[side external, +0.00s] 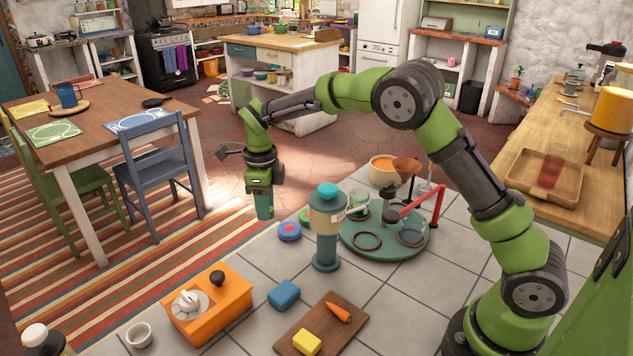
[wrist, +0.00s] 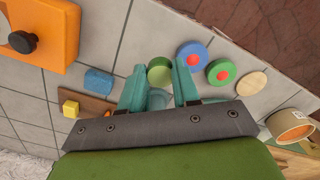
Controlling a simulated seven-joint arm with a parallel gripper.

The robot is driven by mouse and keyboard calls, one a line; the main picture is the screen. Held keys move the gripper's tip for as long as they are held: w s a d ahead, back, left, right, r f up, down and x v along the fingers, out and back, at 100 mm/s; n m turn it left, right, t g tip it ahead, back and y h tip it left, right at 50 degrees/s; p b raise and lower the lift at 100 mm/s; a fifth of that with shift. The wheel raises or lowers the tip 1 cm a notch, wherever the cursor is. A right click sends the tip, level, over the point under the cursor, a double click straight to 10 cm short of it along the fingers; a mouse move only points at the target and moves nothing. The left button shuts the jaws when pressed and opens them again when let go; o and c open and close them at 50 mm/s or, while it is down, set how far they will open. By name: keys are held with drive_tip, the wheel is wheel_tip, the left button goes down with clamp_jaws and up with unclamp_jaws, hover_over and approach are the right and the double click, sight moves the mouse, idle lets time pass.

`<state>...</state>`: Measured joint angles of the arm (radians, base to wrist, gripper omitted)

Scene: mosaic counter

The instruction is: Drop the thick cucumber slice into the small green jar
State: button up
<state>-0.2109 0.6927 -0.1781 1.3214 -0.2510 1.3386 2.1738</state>
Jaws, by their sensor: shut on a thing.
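My gripper (side external: 265,213) points down in the side view, left of the cream and teal dispenser. In the wrist view its two teal fingers (wrist: 159,88) are shut on a thick green cucumber slice (wrist: 159,71), held near the fingertips. The slice cannot be made out in the side view. A round green stand (side external: 384,250) holds clear glass jars, one with a pale green tint (side external: 358,203), right of the dispenser and apart from my gripper. I cannot tell for sure which is the small green jar.
The tall dispenser (side external: 326,235) stands between my gripper and the stand. A blue-rimmed lid (wrist: 191,55) and a green lid (wrist: 221,71) lie nearby. An orange box (side external: 207,308), blue sponge (side external: 284,295) and cutting board (side external: 322,326) are at the front. A red bar rises over the stand.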

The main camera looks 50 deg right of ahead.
drive_tip(key=s+d+r+m, duration=0.25)
drive_tip(key=s+d, duration=0.25)
drive_tip(key=d, duration=0.7)
drive_tip(key=s+d+r+m, duration=0.2)
drive_tip(key=s+d+m, duration=0.15)
drive_tip(key=d, duration=0.75)
drive_tip(key=shift+s+f, duration=0.2)
drive_tip(key=shift+f, duration=1.15)
drive_tip(key=shift+s+f, duration=0.2)
drive_tip(key=shift+f, duration=1.15)
drive_tip(key=shift+f, duration=0.35)
drive_tip(key=o, duration=1.1)
drive_tip(key=shift+r, duration=0.1)
drive_tip(key=shift+r, duration=3.45)
